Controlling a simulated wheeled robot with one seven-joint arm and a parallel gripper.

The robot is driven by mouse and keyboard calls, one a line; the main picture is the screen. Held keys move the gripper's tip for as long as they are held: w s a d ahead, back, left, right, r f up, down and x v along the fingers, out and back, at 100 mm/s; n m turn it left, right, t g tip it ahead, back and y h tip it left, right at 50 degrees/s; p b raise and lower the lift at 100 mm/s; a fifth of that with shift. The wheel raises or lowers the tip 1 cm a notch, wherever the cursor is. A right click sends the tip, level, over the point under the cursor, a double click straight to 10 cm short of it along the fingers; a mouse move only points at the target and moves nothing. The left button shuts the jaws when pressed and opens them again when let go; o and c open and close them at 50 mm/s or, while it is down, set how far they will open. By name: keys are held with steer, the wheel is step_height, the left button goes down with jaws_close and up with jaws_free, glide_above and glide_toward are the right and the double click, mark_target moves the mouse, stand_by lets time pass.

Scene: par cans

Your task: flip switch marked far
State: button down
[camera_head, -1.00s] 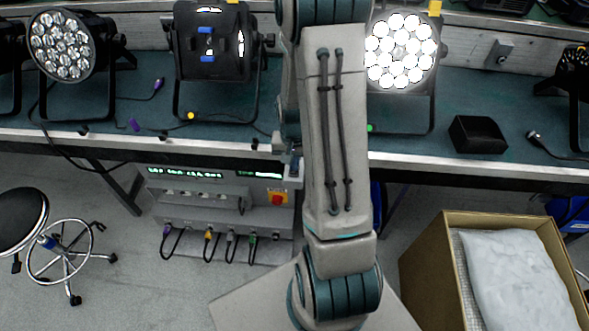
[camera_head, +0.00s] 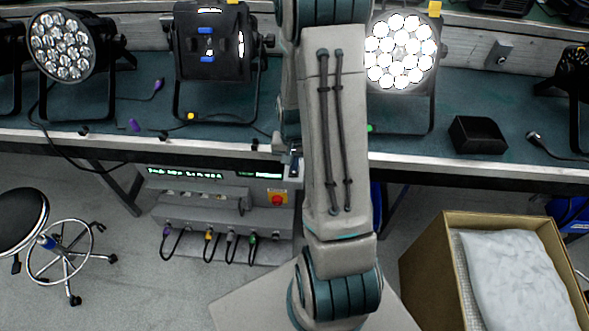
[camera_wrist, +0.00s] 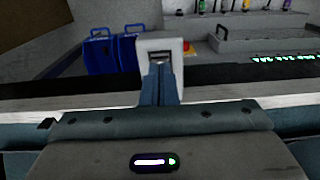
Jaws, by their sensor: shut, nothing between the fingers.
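My gripper (camera_wrist: 160,84) is shut and empty in the wrist view, its blue-grey fingers pointing at a pale square plate (camera_wrist: 144,52) with a dark opening. The fingertips overlap the plate's lower part in the picture; I cannot tell whether they touch it. A small light-and-dark piece shows in the opening, perhaps a switch lever. No mark "far" is readable. In the head view, my arm hides most of this spot at the bench's front edge. The grey control box (camera_head: 185,213) below the bench has a lit display.
The bench (camera_head: 480,168) carries several stage lights, one lit brightly (camera_head: 400,52), and a black box (camera_head: 477,135). A red stop button (camera_head: 277,199) sits on the control box. A carton (camera_head: 430,262) stands at right, a stool (camera_head: 22,220) at left.

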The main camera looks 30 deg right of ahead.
steer(key=shift+f+b, duration=0.8)
steer(key=shift+f, duration=0.15)
stand_by(0.9)
steer(key=shift+r, duration=0.1)
steer(key=shift+r+p, duration=2.45)
steer(key=shift+r, duration=1.05)
